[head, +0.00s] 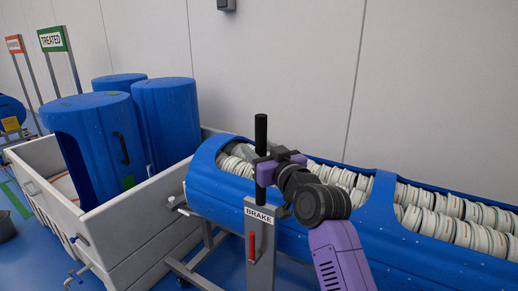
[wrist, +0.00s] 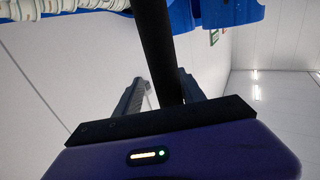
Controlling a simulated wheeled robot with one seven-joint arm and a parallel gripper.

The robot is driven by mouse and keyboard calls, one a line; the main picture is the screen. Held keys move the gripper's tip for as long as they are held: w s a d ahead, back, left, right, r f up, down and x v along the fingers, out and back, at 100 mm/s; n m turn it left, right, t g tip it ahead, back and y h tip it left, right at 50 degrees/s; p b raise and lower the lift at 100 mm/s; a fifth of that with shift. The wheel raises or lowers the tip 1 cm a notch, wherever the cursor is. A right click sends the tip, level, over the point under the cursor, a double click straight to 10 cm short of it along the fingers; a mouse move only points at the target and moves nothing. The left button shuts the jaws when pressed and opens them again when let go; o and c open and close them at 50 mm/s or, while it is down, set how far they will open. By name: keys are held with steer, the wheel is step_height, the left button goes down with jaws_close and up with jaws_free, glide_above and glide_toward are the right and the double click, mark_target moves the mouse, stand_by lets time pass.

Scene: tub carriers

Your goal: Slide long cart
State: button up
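The long cart is a long blue tub (head: 222,190) on a grey wheeled frame, full of rows of white rolled pieces (head: 430,217). A grey post with a BRAKE label (head: 259,215) and a red lever (head: 251,247) stands at its near left end. A black upright handle (head: 261,132) rises from the post; it also crosses the wrist view (wrist: 155,45) as a dark bar. My gripper (head: 262,168) is at the handle's lower part. In the wrist view its two fingers (wrist: 163,85) lie on either side of the bar and appear closed on it. The exact contact is partly hidden.
A pale grey open bin (head: 110,228) holding several blue drums (head: 95,130) stands at the left, close to the tub's end. Signs including a green TREATED sign (head: 52,39) stand behind it. A pale wall (head: 290,70) runs behind the tub. Some blue floor shows at the lower left.

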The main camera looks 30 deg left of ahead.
steer(key=p+v, duration=0.1)
steer(key=v, duration=0.6)
steer(key=shift+d, duration=0.1)
